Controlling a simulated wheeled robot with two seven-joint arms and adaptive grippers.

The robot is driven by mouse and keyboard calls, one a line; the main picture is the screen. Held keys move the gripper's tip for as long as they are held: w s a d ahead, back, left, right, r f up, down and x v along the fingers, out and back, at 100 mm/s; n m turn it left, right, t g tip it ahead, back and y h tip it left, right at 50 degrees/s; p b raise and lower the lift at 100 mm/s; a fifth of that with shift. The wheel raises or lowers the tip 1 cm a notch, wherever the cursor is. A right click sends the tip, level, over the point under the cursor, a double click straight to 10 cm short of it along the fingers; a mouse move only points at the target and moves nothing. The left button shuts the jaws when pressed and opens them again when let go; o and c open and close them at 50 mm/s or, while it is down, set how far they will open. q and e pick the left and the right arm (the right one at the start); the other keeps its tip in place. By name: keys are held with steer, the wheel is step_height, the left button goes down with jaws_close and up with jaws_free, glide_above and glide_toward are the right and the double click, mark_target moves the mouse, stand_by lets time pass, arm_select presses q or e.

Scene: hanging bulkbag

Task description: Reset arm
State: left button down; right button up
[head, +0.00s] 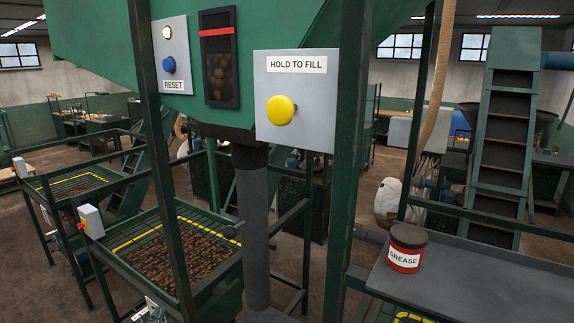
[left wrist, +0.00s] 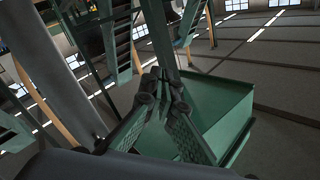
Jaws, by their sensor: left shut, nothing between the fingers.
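My left gripper (left wrist: 165,74) shows in the left wrist view with its two fingers together at the tips and nothing between them. It is over a green tray-like box (left wrist: 215,105), apart from it as far as I can tell. In the head view I cannot make out the left gripper's fingers clearly. My right gripper is in neither view. A yellow button (head: 281,110) sits on a grey panel labelled HOLD TO FILL. A blue button (head: 169,65) sits on a smaller panel labelled RESET. No gripper touches either button.
A thick grey vertical pipe (head: 254,225) hangs below the green hopper (head: 100,40). Green frame posts (head: 349,150) stand close in front. A red GREASE tin (head: 407,248) stands on a grey table (head: 480,285) at right. A grated bin (head: 185,255) with brown contents is at left.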

arm_select(q)
steer(key=s+a+f+n+g, duration=0.2)
steer(key=s+f+g, duration=0.3)
steer(key=f, duration=0.6)
steer(key=s+a+f+n+g, duration=0.1)
steer(key=s+a+f+g, duration=0.1)
steer(key=s+f, duration=0.75)
steer(key=s+d+f+n+g+h, duration=0.1)
steer(key=s+d+f+g+h, duration=0.15)
steer(key=s+f+g, duration=1)
steer(key=s+d+f+t+b, duration=0.1)
steer(key=s+f+t+b, duration=0.15)
steer(key=f, duration=1.65)
steer(key=s+d+f+t+b, duration=0.1)
steer(key=s+f+b, duration=0.25)
steer(key=f, duration=1.65)
steer(key=s+f+m+g+b, duration=0.1)
steer(key=s+f+b, duration=0.3)
steer(key=s+f, duration=1.6)
step_height(320, 180, down, 3)
steer(key=shift+s+f, duration=0.2)
steer(key=shift+s, duration=0.15)
